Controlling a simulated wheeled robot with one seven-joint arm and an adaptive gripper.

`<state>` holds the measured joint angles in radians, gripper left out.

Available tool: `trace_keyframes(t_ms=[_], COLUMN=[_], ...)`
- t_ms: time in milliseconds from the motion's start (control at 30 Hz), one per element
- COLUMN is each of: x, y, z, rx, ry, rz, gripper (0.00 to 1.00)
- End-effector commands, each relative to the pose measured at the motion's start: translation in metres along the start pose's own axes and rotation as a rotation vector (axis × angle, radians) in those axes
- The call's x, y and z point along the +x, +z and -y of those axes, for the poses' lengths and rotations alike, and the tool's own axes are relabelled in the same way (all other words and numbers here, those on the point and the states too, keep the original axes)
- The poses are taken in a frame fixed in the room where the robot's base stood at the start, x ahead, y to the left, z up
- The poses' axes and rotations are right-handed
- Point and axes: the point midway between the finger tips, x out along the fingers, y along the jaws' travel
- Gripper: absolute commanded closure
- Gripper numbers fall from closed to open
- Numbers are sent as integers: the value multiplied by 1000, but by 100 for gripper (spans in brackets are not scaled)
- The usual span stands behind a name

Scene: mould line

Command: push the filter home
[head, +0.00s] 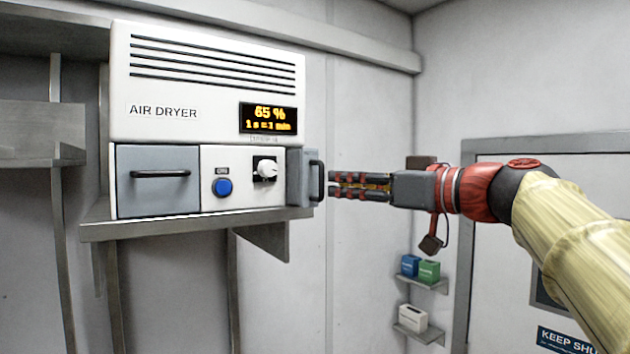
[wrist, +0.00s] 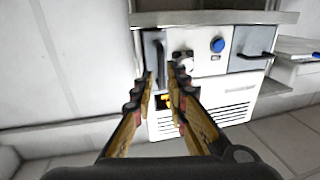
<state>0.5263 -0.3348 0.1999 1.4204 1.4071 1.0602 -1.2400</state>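The filter (head: 296,180) is a grey block with a dark upright handle (head: 317,180) on its outer face. It sits at the lower right side of the white air dryer (head: 205,85) and sticks out past the casing. My gripper (head: 332,184) is level with the handle, just to its right, with its fingers pointing at it. In the wrist view, which is upside down, the fingers (wrist: 162,75) are apart with nothing between them, and the filter (wrist: 152,50) lies beyond their tips. I cannot tell whether a fingertip touches the handle.
The dryer stands on a metal shelf (head: 190,228). Its front has a grey drawer (head: 157,190), a blue button (head: 222,187), a white knob (head: 266,169) and a display (head: 268,118) reading 65 %. Small boxes (head: 429,271) stand on wall shelves below my arm. A door is at right.

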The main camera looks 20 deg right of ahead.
Motion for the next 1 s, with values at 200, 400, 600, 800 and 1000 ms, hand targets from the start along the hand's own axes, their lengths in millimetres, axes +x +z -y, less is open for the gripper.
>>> trace_keyframes(t_ms=[200,400,600,800,1000], x=[34,56,63,62,62], y=[-2,-1,0,0,0], z=[2,1,1,0,1], rx=[3,3,2,2,2], ry=[-5,-3,0,1,1], rz=[2,2,1,1,1], gripper=[85,85,85,86,97])
